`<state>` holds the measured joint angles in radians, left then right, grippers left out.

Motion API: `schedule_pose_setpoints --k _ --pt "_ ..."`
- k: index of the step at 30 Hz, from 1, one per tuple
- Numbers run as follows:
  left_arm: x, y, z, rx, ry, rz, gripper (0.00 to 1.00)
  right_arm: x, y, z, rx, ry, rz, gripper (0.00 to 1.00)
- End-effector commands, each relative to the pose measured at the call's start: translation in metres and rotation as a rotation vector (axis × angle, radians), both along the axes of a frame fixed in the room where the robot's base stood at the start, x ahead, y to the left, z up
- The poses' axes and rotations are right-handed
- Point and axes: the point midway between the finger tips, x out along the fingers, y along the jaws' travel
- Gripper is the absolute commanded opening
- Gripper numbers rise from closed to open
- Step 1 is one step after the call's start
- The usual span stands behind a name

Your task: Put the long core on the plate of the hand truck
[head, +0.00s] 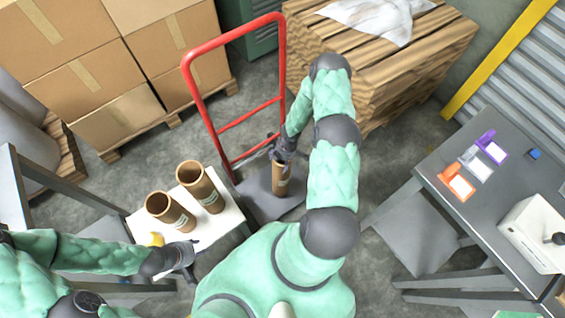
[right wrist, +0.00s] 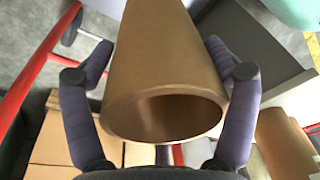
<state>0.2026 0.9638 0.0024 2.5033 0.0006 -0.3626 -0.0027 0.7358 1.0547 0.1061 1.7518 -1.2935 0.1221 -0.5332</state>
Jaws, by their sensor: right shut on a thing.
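A brown cardboard core (head: 281,182) stands roughly upright over the grey plate (head: 255,205) of the red hand truck (head: 187,95). My right gripper (head: 283,155) is shut around its upper part. In the right wrist view the core (right wrist: 160,70) lies between both padded fingers, its open end facing the camera. Its lower end is over the plate; I cannot tell whether it touches. My left gripper (head: 188,262) is beside the small white table, away from the held core; its fingers are too small to read.
Two more brown cores, one (head: 171,213) and another (head: 201,188), stand on the white table (head: 215,222). Stacked cartons (head: 130,125) are behind left, a wooden crate stack (head: 385,75) behind right. A grey table (head: 475,215) with coloured items is at right.

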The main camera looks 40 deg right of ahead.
Motion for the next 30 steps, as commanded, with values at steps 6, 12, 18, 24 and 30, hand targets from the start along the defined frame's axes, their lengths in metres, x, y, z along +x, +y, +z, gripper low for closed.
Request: schedule_pose_setpoints --k 6,12,18,24,30 --pt "0.000 0.000 0.000 0.000 0.000 0.000 0.40 0.003 -0.004 -0.006 0.000 0.000 -0.001 0.28" --pt "0.000 0.000 -0.011 0.000 -0.001 0.000 0.40 0.006 -0.007 -0.029 0.001 0.000 0.001 0.28" --pt "0.000 0.000 -0.020 0.000 0.000 0.000 0.40 0.006 -0.007 -0.043 0.001 -0.001 0.001 0.28" --pt "0.000 0.000 -0.018 0.000 0.000 0.000 0.40 0.007 -0.008 -0.042 -0.001 -0.002 0.001 0.28" --pt "0.000 0.000 -0.018 0.000 0.000 0.000 0.40 0.006 -0.007 -0.042 -0.001 -0.001 0.001 1.00"
